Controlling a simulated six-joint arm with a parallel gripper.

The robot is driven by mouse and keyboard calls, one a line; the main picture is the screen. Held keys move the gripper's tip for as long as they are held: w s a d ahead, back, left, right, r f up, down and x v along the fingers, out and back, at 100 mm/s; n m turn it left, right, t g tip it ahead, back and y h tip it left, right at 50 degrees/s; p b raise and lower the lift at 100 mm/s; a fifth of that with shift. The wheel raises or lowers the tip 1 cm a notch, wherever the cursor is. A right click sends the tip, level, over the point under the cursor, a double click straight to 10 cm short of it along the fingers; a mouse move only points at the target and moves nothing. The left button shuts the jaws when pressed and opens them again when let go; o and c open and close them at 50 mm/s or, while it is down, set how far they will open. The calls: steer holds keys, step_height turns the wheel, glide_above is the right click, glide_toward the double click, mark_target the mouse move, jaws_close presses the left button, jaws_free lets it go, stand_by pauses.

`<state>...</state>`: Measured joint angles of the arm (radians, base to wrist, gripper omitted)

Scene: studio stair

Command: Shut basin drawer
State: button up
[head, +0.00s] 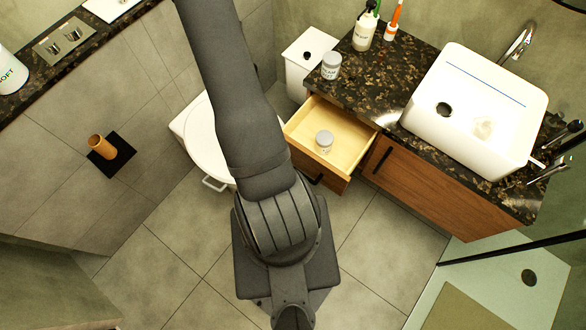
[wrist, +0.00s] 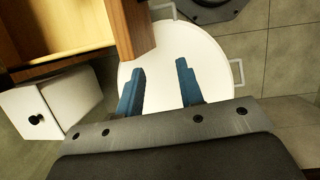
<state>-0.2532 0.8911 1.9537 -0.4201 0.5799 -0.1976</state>
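The basin drawer (head: 350,128) stands pulled out from the wooden basin cabinet (head: 415,185), under the dark stone counter. Its inside is pale wood, and a small grey-lidded jar (head: 324,142) stands in it. A dark handle (head: 306,167) is on its front, partly hidden by my arm. In the wrist view the end of the drawer front (wrist: 133,30) is at upper left, beyond my left fingertip. My gripper (wrist: 159,82) is open and empty, its blue fingers over a white round lid. The gripper is hidden behind my arm in the head view.
The white round lid (wrist: 205,55), apparently a toilet's, lies below the fingers. The counter (head: 375,75) bears a white basin (head: 480,100), a jar and bottles. Tiled floor (head: 375,245) is free in front of the cabinet.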

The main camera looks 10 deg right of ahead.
steer(key=s+a+f+n+t+h, duration=0.2)
steer(key=s+a+n+t+h, duration=0.3)
steer(key=s+n, duration=0.8)
steer(key=s+f+n+t+h, duration=0.3)
steer(key=s+n+h, duration=0.4)
steer(key=n, duration=1.2)
steer(key=x, duration=1.6)
steer(key=shift+w+f, duration=0.3)
steer(key=shift+w, duration=0.05)
steer(key=shift+d, duration=0.15)
jaws_close()
